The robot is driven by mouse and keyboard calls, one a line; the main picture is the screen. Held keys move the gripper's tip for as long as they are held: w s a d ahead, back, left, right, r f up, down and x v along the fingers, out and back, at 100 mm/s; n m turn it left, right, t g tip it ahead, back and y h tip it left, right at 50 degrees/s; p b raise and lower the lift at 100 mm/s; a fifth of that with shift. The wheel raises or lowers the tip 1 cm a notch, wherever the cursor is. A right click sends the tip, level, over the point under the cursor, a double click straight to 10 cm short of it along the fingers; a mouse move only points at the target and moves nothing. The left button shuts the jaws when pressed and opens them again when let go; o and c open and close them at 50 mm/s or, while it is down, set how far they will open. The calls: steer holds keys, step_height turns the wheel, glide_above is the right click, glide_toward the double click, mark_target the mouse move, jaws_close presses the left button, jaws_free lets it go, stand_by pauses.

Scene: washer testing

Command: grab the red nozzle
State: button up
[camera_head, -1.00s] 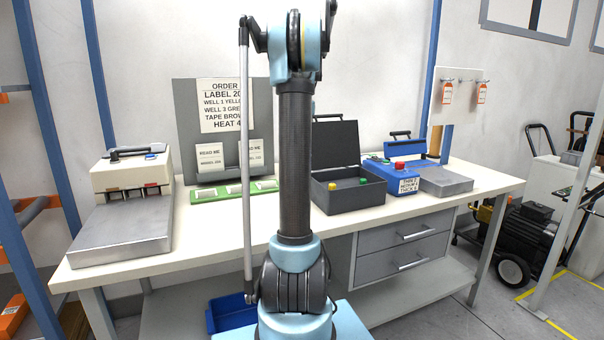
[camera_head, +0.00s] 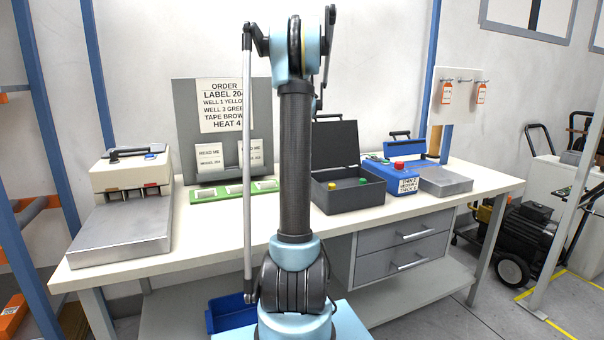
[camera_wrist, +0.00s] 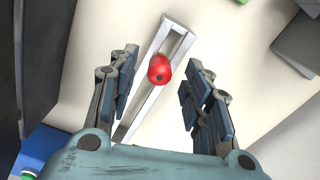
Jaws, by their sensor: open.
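The red nozzle (camera_wrist: 160,69) shows in the wrist view, near the middle and a little above centre. It lies over a narrow light-grey slotted holder (camera_wrist: 140,110) that runs diagonally; whether it is seated in it I cannot tell. My gripper (camera_wrist: 161,60) is open, with one finger left of the nozzle and one right of it, both apart from it. In the head view I cannot make out the nozzle, and my own arm covers the middle of the bench.
The bench (camera_head: 215,232) carries a press-like machine (camera_head: 130,185) at left and a green strip (camera_head: 210,193). An open grey case (camera_head: 362,190) and a blue box with a red button (camera_head: 400,180) stand right of my arm. A grey block (camera_wrist: 300,45) lies right in the wrist view.

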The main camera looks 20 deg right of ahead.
jaws_close()
steer(key=shift+r, duration=0.1)
